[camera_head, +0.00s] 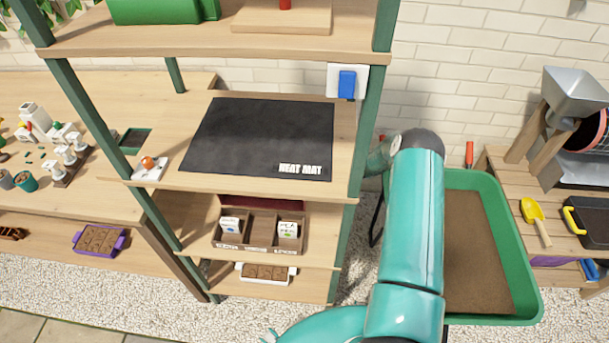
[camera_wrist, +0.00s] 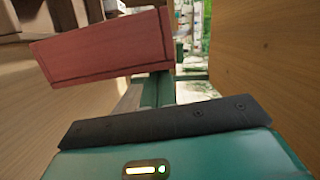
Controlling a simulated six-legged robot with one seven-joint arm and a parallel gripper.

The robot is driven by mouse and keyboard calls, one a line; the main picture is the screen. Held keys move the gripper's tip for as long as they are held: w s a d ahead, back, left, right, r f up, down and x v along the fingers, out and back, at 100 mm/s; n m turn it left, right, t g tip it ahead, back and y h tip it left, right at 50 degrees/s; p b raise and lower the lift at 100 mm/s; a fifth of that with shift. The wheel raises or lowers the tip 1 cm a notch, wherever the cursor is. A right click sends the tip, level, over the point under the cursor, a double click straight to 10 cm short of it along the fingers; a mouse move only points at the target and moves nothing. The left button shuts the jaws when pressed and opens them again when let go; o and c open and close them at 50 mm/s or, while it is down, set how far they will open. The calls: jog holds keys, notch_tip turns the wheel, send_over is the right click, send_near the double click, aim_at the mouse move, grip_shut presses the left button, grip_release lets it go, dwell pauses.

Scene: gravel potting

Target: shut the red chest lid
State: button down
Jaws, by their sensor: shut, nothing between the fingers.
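The chest (camera_head: 262,245) is a brown wooden box with compartments on the shelf below the heat mat. Its dark red lid (camera_head: 262,204) stands open along its back edge, partly hidden under the shelf above. In the wrist view the lid (camera_wrist: 105,48) is a red panel at upper left, tilted, just beyond my gripper. My gripper (camera_wrist: 165,120) shows there as a dark bar on a teal body. It is shut and empty, and a gap shows between it and the lid. In the head view my arm reaches behind the right shelf post, and the gripper is hidden.
White seed packets (camera_head: 288,230) stand in the chest. A white tray of soil (camera_head: 267,272) sits on the shelf below. The heat mat (camera_head: 262,138) lies on the shelf above. The green shelf post (camera_head: 352,200) is close to my arm. A green soil bin (camera_head: 528,290) stands at right.

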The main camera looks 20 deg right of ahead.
jog(key=shift+s+r, duration=0.1)
jog(key=shift+s, duration=0.05)
jog(key=shift+s+a+r+n, duration=0.2)
jog(key=shift+s+a+n, duration=0.05)
jog(key=shift+s+n, duration=0.35)
jog(key=s+n, duration=0.1)
jog(key=s+a+n+h, duration=0.1)
jog(key=s, duration=0.1)
jog(key=s+a+n, duration=0.1)
jog(key=shift+s+r+n, duration=0.25)
jog(key=shift+s+n, duration=0.05)
jog(key=shift+s, duration=0.05)
jog(key=s+a+f+n+t+h, duration=0.1)
jog(key=s+a+f+n, duration=0.2)
jog(key=s+n, duration=0.2)
jog(key=shift+s+t+h, duration=0.3)
jog(key=shift+s+t, duration=0.1)
jog(key=shift+s, duration=0.45)
jog(key=shift+d, duration=0.15)
